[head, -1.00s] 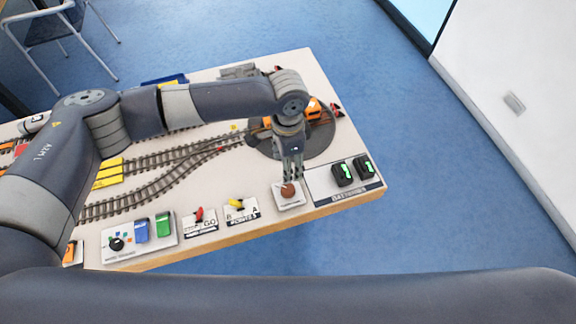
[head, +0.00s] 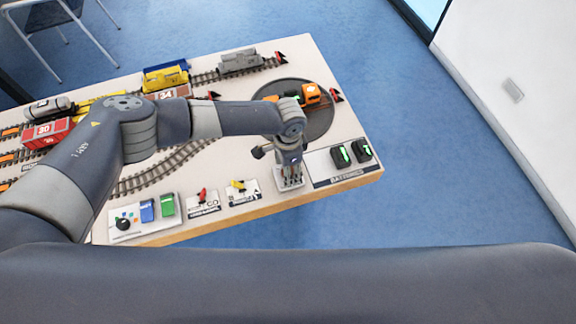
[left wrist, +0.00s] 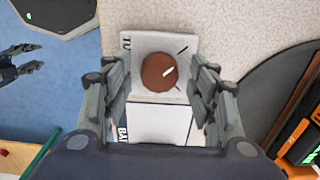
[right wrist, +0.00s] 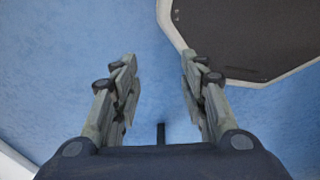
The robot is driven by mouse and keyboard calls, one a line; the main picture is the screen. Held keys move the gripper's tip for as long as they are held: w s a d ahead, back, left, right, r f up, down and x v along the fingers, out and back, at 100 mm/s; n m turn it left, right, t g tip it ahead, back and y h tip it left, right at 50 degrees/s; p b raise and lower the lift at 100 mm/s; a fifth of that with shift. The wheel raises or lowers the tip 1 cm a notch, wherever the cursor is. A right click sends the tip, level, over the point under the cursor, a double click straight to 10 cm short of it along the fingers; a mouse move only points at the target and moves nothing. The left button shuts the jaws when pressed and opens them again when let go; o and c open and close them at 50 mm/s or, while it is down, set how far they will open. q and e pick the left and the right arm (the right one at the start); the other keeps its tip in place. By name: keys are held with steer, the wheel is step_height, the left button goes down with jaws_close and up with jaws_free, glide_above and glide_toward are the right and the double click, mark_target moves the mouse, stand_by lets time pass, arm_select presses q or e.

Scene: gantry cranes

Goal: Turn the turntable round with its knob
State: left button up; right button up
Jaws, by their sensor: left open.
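In the head view my left gripper (head: 290,180) points down over the plate and hides the knob. The dark round turntable (head: 318,122) lies behind it, carrying an orange locomotive (head: 312,94); its edge also shows in the left wrist view (left wrist: 262,88). My right gripper (right wrist: 160,80) is open and empty above the blue floor.
A battery panel (head: 340,178) with two black-and-green batteries is right of the knob plate. Levers (head: 238,187) and a control panel (head: 140,222) line the front edge to the left. Tracks with wagons (head: 165,78) fill the back left.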

arm_select(q)
steer(key=c, duration=1.1)
steer(key=shift+o, duration=0.2)
steer(key=shift+m, duration=0.5)
steer(key=m+b, duration=0.1)
steer(key=m, duration=0.2)
steer(key=m+b, duration=0.1)
steer(key=m, duration=0.3)
steer(key=shift+m, duration=0.4)
steer(key=m+b, duration=0.1)
steer(key=m, duration=0.4)
steer(key=shift+m+b, duration=0.4)
steer(key=shift+m, duration=1.6)
arm_select(e)
steer(key=shift+s+f, duration=0.3)
steer(key=shift+f, duration=0.35)
steer(key=shift+s+f, duration=0.25)
steer(key=shift+f, duration=0.4)
steer(key=shift+s+f, duration=0.3)
steer(key=shift+f, duration=0.35)
steer(key=shift+d, duration=0.1)
